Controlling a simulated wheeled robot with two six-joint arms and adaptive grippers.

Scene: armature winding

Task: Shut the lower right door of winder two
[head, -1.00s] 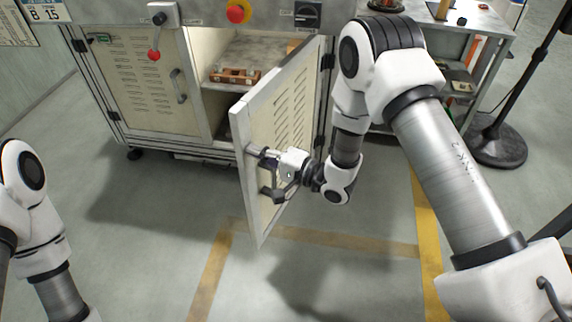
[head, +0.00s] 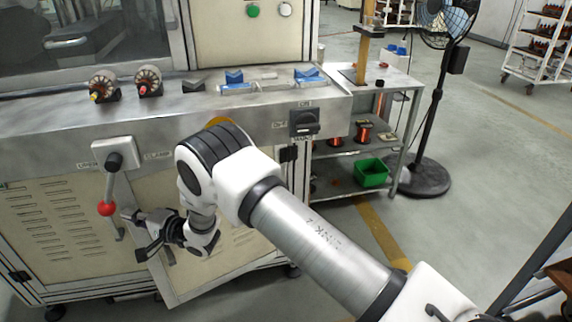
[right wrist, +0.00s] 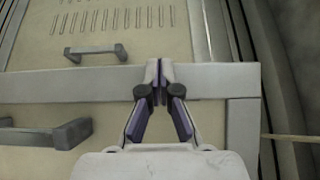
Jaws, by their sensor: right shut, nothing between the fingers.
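The lower right door (head: 232,259) of the winder is a cream panel in a grey frame, hinged on its right. It stands slightly ajar, its lower left corner jutting out in front of the cabinet. My right gripper (head: 133,217) is shut and empty at the door's free left edge. In the right wrist view the shut fingertips (right wrist: 157,72) are at the grey door frame (right wrist: 80,87), between the two door handles; whether they touch it I cannot tell. The door's own handle (right wrist: 38,136) is at lower left there. My arm hides the door's upper part. My left gripper is out of view.
The left door (head: 60,235) looks shut. A lever with a red knob (head: 107,209) hangs just above my right gripper. A dark rotary switch (head: 304,122) sits on the front panel. A shelf cart (head: 360,148) and a black fan stand (head: 430,130) are at the right.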

